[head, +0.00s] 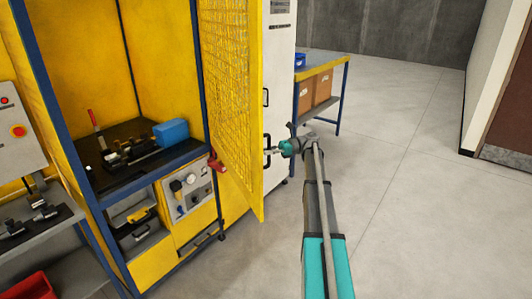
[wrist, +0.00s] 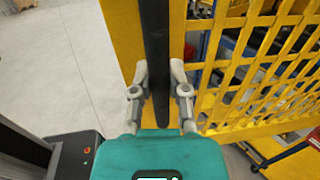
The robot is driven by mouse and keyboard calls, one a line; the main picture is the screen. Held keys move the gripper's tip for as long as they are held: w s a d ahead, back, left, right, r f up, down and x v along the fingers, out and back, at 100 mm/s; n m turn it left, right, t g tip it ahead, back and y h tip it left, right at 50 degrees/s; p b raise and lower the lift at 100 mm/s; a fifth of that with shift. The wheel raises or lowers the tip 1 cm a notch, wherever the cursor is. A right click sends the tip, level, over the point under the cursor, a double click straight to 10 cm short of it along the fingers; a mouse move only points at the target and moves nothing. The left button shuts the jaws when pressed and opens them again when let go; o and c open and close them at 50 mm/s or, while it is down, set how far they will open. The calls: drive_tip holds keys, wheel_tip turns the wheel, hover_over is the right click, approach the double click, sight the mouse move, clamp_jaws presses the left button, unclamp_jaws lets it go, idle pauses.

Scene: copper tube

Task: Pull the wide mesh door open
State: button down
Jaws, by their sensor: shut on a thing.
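The wide mesh door (head: 232,85) is yellow and stands swung out from the yellow cell, with the inside of the cell in view. In the wrist view its mesh (wrist: 285,60) is at the right and its solid yellow edge strip (wrist: 122,35) is at the middle. A black upright handle bar (wrist: 156,40) runs in front of that strip. My gripper (wrist: 158,80) is shut on this bar, one finger on each side. In the head view my gripper (head: 273,151) is just right of the door's outer edge. The grip is too small to make out there.
The cell's bench (head: 120,165) bears black fixtures and a blue box (head: 171,133). A white cabinet (head: 283,60) stands behind the door. A table (head: 325,68) with brown boxes is farther back. The floor (head: 400,200) at the right is clear.

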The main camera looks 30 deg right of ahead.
drive_tip(key=c, duration=0.6)
unclamp_jaws()
drive_tip(key=shift+c, duration=0.3)
